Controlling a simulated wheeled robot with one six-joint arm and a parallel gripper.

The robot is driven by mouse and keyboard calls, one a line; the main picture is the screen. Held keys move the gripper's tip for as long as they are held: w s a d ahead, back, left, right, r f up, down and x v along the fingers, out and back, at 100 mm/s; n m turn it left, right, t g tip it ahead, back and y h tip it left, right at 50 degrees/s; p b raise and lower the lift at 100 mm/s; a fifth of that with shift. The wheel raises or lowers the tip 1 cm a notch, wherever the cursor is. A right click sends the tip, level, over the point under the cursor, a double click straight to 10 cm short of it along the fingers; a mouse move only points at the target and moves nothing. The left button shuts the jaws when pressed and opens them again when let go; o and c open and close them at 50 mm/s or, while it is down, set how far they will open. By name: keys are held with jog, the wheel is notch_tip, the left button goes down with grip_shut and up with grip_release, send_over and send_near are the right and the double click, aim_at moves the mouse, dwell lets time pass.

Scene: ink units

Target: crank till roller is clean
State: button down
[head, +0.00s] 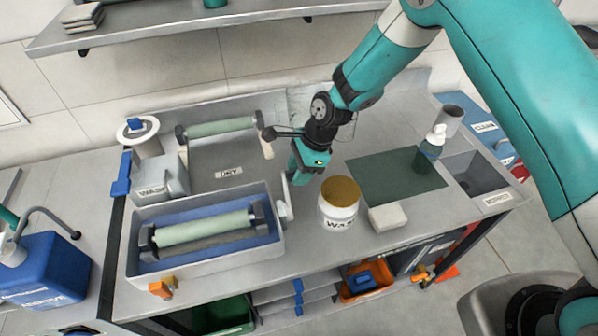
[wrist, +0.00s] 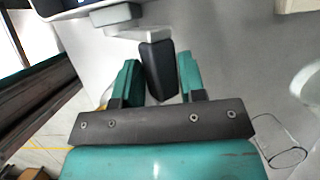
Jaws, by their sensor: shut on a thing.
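A pale green roller (head: 205,228) lies in dark end brackets inside the grey front trough (head: 150,272), over a blue interior. I see no clear ink on it, but the view is small. At the trough's right end is a light crank arm (head: 285,190). My gripper (head: 297,176) is at this crank, its fingers closed around the dark crank handle (wrist: 158,70). In the head view the gripper hides the handle. A second pale green roller (head: 220,128) sits at the back, above the tray labelled DRY (head: 205,173).
A shelf (head: 170,25) hangs above.

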jog(key=shift+w+a+f, duration=0.1)
jog(key=shift+w+f, duration=0.25)
jog(key=shift+w, duration=0.25)
jog(key=c, duration=0.9)
grip_release()
jog(key=shift+a, duration=0.15)
jog(key=shift+r+b, duration=0.1)
jog(key=shift+b, duration=0.2)
jog(key=b+v, duration=0.3)
jog(key=v, duration=1.4)
jog(key=shift+r, duration=0.1)
